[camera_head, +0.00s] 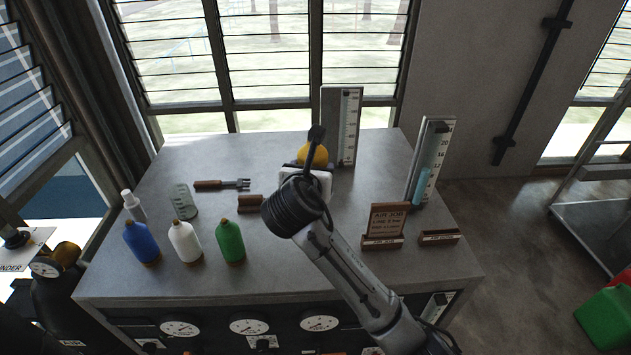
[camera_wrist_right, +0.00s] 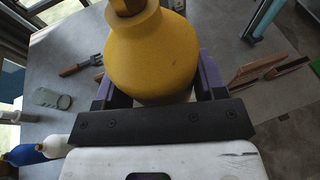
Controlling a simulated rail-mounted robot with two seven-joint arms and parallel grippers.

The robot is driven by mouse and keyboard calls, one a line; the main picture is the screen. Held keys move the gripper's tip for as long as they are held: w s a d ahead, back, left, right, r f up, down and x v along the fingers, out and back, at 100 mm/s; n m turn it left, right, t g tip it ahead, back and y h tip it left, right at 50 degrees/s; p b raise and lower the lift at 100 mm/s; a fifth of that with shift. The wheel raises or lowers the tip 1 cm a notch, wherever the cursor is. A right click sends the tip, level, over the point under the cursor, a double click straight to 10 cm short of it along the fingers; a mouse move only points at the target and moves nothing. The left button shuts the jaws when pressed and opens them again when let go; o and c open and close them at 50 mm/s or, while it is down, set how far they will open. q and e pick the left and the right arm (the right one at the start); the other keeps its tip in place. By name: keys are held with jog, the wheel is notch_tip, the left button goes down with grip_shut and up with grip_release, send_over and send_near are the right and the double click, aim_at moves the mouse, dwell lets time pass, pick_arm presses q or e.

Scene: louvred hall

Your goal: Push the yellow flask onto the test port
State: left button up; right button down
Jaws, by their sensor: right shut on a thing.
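The yellow flask (camera_head: 313,155) is at the back middle of the grey bench, partly hidden behind my right arm and a dark narrow part. My right gripper (camera_head: 308,166) is shut on it. In the right wrist view the flask (camera_wrist_right: 150,55) sits between the two dark and purple fingers of the gripper (camera_wrist_right: 156,90), with its brown neck at the top edge. The flask's base is hidden, so I cannot tell what it touches. I cannot make out the test port in either view. My left gripper is not in view.
Blue (camera_head: 141,241), white (camera_head: 185,241) and green (camera_head: 230,240) bottles stand at the front left. A fork-like tool (camera_head: 222,184) lies behind them. Tall scales stand behind (camera_head: 348,125) and right (camera_head: 431,160) of the flask. A wooden sign (camera_head: 387,219) stands at the front right.

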jog(key=w+f+b, duration=0.2)
jog(key=f, duration=0.5)
jog(key=w+f+m+h+b, duration=0.1)
jog(key=f+b, duration=0.2)
jog(key=f, duration=0.5)
jog(key=shift+w+d+f+b, duration=0.25)
jog(key=shift+w+f+b, duration=0.05)
jog(key=shift+w+b, duration=0.1)
dwell(0.3)
jog(key=shift+r, duration=0.1)
jog(key=shift+r+p, duration=0.35)
jog(key=shift+p, duration=0.75)
